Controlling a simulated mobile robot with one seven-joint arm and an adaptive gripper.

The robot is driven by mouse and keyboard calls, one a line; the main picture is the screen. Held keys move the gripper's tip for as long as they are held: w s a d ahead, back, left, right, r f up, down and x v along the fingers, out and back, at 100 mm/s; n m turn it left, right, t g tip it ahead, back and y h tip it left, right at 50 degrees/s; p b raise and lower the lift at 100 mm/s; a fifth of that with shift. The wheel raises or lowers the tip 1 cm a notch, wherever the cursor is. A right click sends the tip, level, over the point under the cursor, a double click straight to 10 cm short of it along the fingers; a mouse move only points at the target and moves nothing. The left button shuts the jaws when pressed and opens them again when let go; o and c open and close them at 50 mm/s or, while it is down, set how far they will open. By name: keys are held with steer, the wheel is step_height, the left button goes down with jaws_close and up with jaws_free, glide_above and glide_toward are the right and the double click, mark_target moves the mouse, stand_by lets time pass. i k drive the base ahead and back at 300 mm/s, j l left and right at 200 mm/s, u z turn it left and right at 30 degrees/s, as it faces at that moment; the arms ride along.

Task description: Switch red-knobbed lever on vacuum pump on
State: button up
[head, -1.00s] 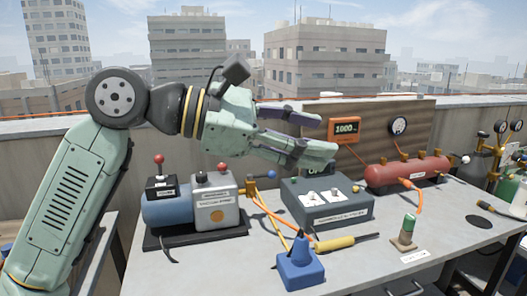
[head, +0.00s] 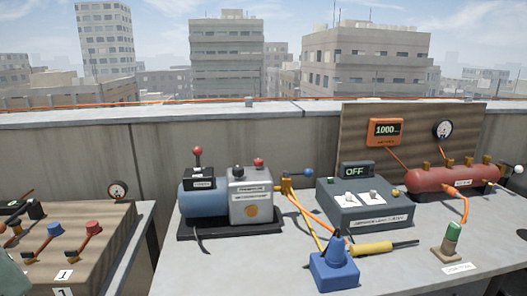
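The vacuum pump (head: 204,203) stands on the grey table, a blue cylinder joined to a light grey box on a black base. Its red-knobbed lever (head: 197,151) stands about upright on a small black switch box (head: 199,174) on top of the blue cylinder. The label on that box is too small to read. A second, lower red knob (head: 258,162) and a black cap (head: 238,171) sit on the grey box. My gripper is out of view; a pale green piece of my arm shows at the lower left edge.
A blue-knobbed valve (head: 307,172) is right of the pump. A grey controller (head: 365,206) has a display (head: 356,171) reading OFF. A wooden lever panel (head: 85,250) stands left.

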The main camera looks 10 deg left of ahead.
mark_target(197, 150)
steer(key=k+j, duration=0.1)
steer(key=j, duration=0.35)
steer(key=k+j, duration=0.1)
steer(key=j, duration=0.35)
steer(key=k+j, duration=0.1)
steer(key=j, duration=0.35)
steer(key=k+j, duration=0.1)
steer(key=j, duration=0.35)
steer(key=z, duration=0.05)
